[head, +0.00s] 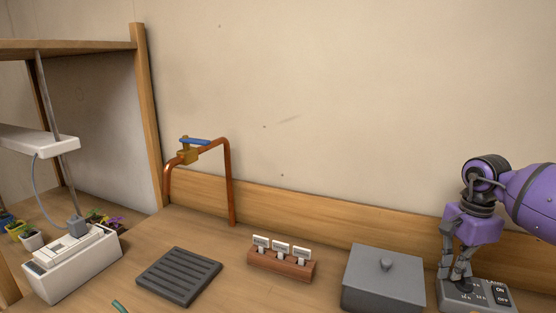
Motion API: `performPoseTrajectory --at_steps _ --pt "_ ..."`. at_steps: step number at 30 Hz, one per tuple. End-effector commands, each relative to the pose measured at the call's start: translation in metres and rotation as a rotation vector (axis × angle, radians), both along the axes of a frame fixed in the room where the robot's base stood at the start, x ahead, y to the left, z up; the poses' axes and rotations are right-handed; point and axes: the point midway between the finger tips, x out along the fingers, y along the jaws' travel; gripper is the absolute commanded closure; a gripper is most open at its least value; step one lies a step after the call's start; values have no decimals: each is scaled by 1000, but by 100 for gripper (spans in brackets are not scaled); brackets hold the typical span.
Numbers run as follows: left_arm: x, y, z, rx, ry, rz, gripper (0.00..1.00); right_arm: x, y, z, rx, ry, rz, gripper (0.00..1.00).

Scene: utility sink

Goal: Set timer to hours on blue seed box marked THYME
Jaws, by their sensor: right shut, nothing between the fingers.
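My right gripper (455,281) points down at the right edge of the picture, its fingers together and empty. Its tips are at the upper left face of a grey control box (478,304), on or just above it; I cannot tell if they touch. The box has small printed marks and a dark ON/OFF rocker (502,295) on its right side. The fingers hide part of its left side, and the picture's bottom edge cuts it off. No blue seed box with a readable THYME mark shows. My left gripper is not in view.
A grey lidded box (384,283) stands just left of the control box. Further left are a wooden block with white cards (281,265), a dark slatted tray (179,277), a copper pipe with a blue-handled valve (229,190) and a white box (75,265). Small pots stand far left.

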Motion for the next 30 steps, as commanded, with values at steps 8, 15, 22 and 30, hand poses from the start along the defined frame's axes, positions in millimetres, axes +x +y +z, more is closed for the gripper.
performPoseTrajectory --at_steps 8,15,22,30 --pt "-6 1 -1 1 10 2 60 1 0 0 0 -2 0 100" --pt "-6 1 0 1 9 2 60 2 3 1 1 -3 1 100" --pt "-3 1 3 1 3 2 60 5 8 2 2 -3 0 100" --pt "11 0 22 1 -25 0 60 5 7 31 1 -8 -1 100"
